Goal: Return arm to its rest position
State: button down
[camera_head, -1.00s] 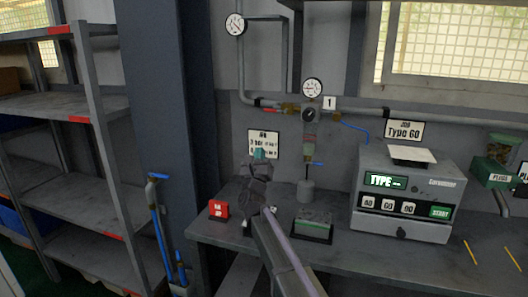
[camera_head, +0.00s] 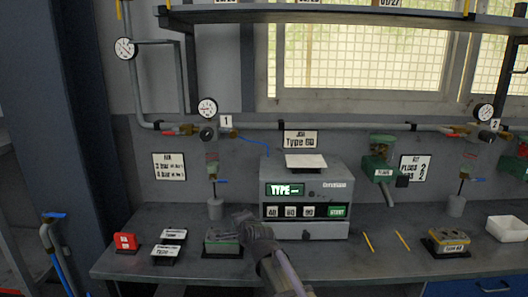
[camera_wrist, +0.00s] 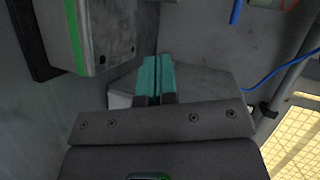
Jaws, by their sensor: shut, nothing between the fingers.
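My arm (camera_head: 281,272) reaches up from the bottom of the head view, over the front of the workbench. My gripper (camera_head: 246,222) is just left of the grey machine with the "TYPE" display (camera_head: 310,200) in that view, and its fingertips are hard to make out. In the wrist view its two teal fingers (camera_wrist: 156,78) lie side by side, shut, with nothing between them. A grey box with a green edge (camera_wrist: 95,35) is at the upper left there.
A green-based block (camera_head: 221,241) sits beside my gripper. A red box (camera_head: 125,242), dark label stands (camera_head: 169,246), a yellow-edged block (camera_head: 449,242) and a white tray (camera_head: 507,229) are on the bench (camera_head: 370,265). A pipe with gauges runs along the wall.

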jog(key=s+d+f+n+g+h, duration=0.1)
jog(key=s+d+f, duration=0.1)
jog(key=s+d, duration=0.1)
jog(key=s+d+f+n+g+h, duration=0.1)
jog(key=s+d+f+n+g, duration=0.1)
jog(key=s+d, duration=0.2)
jog(key=s+d+f+n+g+h+p, duration=0.1)
jog(key=s+d+f+n+g, duration=0.1)
jog(key=s+d, duration=0.2)
jog(key=shift+d, duration=0.85)
jog(key=s+d+f+n+g+h, duration=0.1)
jog(key=s+d+n+g, duration=0.2)
jog(key=s+d, duration=0.3)
jog(key=s+d+f+n+g+h, duration=0.2)
jog(key=s+d, duration=0.4)
jog(key=s, duration=0.6)
jog(key=n+g, duration=0.1)
jog(key=g, duration=0.1)
jog(key=shift+d+g+p, duration=0.3)
jog(key=shift+d+p, duration=0.05)
jog(key=shift+p, duration=0.05)
